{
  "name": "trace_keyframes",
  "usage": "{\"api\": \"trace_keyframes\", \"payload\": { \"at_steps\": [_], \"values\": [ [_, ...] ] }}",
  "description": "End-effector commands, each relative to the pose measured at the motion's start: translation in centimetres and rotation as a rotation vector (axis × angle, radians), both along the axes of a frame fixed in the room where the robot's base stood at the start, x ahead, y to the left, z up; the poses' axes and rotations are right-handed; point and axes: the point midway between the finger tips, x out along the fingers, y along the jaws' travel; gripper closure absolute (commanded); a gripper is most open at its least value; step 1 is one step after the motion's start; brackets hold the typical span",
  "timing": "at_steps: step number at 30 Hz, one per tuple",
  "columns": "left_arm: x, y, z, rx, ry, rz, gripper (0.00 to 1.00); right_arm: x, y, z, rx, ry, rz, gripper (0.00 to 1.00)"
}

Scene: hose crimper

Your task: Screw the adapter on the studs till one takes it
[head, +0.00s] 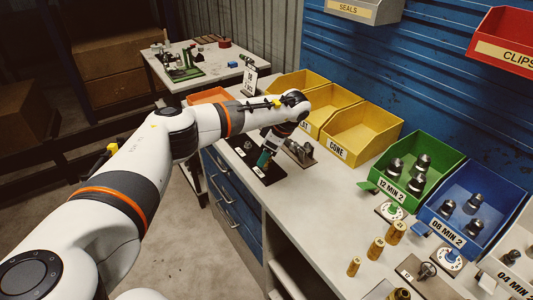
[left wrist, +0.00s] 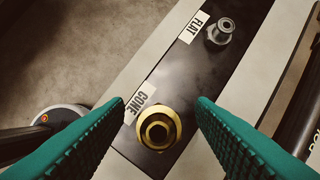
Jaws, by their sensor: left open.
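A black plate (left wrist: 188,78) on the bench carries two labelled spots; it also shows in the head view (head: 270,178). At the FLAT label stands a bare steel stud (left wrist: 221,31) with a hex base. At the CONE label stands a brass hex fitting (left wrist: 158,128) with a round opening, which looks like the adapter. Whether it is threaded onto a stud there is hidden. My left gripper (head: 265,158) points down over the plate. In the left wrist view its teal pads (left wrist: 161,105) are apart, either side of the brass fitting, with visible gaps. My right gripper is not in view.
A grey metal fixture (head: 300,153) stands right of the plate. Yellow bins (head: 362,135), a green bin (head: 447,165) and a blue bin (head: 506,205) line the back. Brass numbered pieces (head: 376,248) stand at the front right. Bench surface (head: 315,205) between is clear.

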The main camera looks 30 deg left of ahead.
Motion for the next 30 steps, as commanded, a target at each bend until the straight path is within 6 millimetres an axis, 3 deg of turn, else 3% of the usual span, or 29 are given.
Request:
{"api": "trace_keyframes", "payload": {
  "at_steps": [8,21,30],
  "values": [
    [0.3,-0.6,1.5,-0.001,-0.004,0.001,0.5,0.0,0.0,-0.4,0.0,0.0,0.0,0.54],
    [1.2,-4.0,9.4,0.0,-0.002,-0.001,0.5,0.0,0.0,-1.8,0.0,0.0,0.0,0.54],
    [1.3,-4.6,11.1,0.001,0.002,-0.001,0.5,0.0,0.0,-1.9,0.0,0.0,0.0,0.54]
  ]
}}
